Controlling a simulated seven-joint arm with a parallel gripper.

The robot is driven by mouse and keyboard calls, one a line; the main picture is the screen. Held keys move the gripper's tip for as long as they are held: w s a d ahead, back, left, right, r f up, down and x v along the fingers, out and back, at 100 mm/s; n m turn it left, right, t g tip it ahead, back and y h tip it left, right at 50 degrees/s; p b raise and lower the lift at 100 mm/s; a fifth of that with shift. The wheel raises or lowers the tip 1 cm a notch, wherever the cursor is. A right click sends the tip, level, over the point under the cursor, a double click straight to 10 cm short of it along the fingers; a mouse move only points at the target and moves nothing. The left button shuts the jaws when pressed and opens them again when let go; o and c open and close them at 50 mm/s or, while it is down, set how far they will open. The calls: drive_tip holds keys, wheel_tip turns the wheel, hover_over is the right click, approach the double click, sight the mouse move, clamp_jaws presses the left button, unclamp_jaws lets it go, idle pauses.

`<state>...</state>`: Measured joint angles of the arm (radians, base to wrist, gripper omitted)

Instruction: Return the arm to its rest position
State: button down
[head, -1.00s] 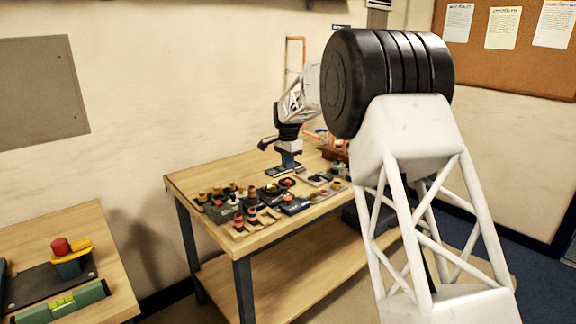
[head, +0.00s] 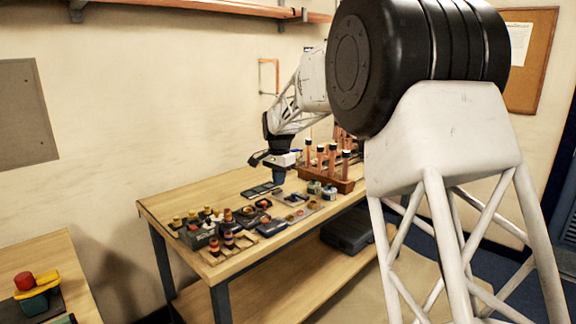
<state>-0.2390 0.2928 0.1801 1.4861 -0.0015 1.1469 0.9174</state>
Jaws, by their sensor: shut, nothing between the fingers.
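My gripper (head: 279,177) points down over the back part of the wooden workbench (head: 180,196), on the far side of the small parts. It looks shut and empty, with its blue fingertips small in the view. It appears just above the bench top, but the exact gap cannot be told. My white arm stretches back from it, bent at a large black joint that fills the upper right. A wooden rack (head: 318,180) with upright copper tubes stands just right of the gripper, partly hidden behind my arm.
Several small fittings and trays (head: 215,230) crowd the bench's front left. A dark flat pad (head: 260,189) lies by the gripper. A dark case (head: 347,233) sits on the lower shelf. Another bench (head: 60,252) with a red-topped item is at left. A wooden shelf (head: 215,8) runs above.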

drive_tip(key=s+d+r+n, duration=0.1)
drive_tip(key=s+d+r, duration=0.1)
drive_tip(key=s+d, duration=0.5)
drive_tip(key=s+d+r+n+t, duration=0.1)
drive_tip(key=s+d+r+n, duration=0.15)
drive_tip(key=s, duration=0.95)
drive_tip(key=s+d+r, duration=0.3)
drive_tip(key=s+d, duration=0.2)
drive_tip(key=s, duration=0.4)
drive_tip(key=s+d+f+n, duration=0.2)
drive_tip(key=s+d+f, duration=0.1)
drive_tip(key=s, duration=1.2)
drive_tip(key=s+d+f+n+t, duration=0.1)
drive_tip(key=s+d+f, duration=0.3)
drive_tip(key=s, duration=1)
wheel_tip(320, 180, down, 2)
drive_tip(key=shift+s+f+n, duration=0.2)
drive_tip(key=shift+s+n, duration=0.15)
drive_tip(key=shift+n, duration=0.2)
